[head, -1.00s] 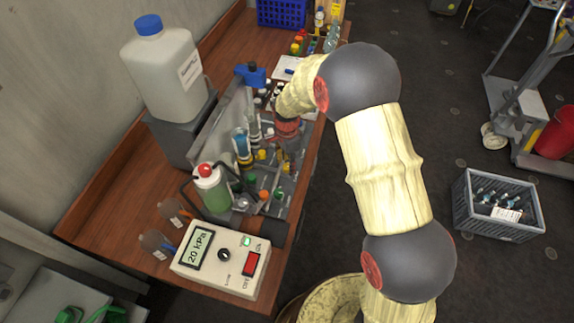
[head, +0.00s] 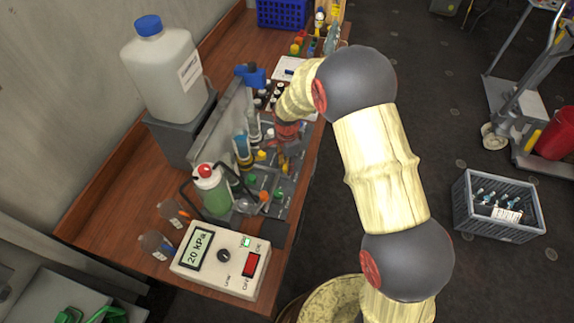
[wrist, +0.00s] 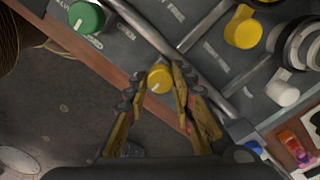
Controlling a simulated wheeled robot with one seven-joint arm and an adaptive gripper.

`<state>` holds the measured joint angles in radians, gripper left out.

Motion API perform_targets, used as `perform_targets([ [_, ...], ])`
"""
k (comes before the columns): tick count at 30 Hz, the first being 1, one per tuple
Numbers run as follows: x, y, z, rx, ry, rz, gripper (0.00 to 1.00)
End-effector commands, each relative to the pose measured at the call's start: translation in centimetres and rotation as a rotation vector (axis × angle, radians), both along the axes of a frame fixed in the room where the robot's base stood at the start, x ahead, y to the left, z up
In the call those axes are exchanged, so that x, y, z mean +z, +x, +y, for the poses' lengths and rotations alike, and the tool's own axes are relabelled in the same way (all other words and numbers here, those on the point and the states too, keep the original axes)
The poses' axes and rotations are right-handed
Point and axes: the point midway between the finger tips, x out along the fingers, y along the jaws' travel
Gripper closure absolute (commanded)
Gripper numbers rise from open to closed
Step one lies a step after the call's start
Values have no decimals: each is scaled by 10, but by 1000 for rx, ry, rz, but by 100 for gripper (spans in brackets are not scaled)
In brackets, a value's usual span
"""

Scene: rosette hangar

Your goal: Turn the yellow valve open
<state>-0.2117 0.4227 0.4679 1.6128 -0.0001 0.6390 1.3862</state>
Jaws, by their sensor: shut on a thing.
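In the wrist view a round yellow valve knob (wrist: 159,79) with a small pale mark sits at the near edge of a grey panel (wrist: 125,45). My gripper (wrist: 160,82) has its two fingers closed on the knob's sides. A second yellow valve (wrist: 243,30), with a stubby handle, stands apart on the panel to the upper right. In the head view my gripper (head: 284,160) is down at the panel's right side, and the arm hides part of that area. The held knob cannot be made out there.
A green knob (wrist: 86,16) and a white knob (wrist: 283,92) stand near the held one. The meter box (head: 220,262) reads 20 kPa. A green bottle (head: 213,190) and a large white canister (head: 165,70) stand left of the gripper. A grey crate (head: 480,225) is on the floor.

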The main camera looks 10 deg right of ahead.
Motion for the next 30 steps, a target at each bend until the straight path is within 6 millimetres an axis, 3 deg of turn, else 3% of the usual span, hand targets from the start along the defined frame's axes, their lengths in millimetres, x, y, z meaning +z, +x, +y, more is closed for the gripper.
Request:
perform_targets([
  [6, 0, 1, 0, 0, 1, -2, 100],
  [17, 1, 1, 0, 59, 1, -3, 100],
  [30, 1, 1, 0, 403, 0, -2, 100],
])
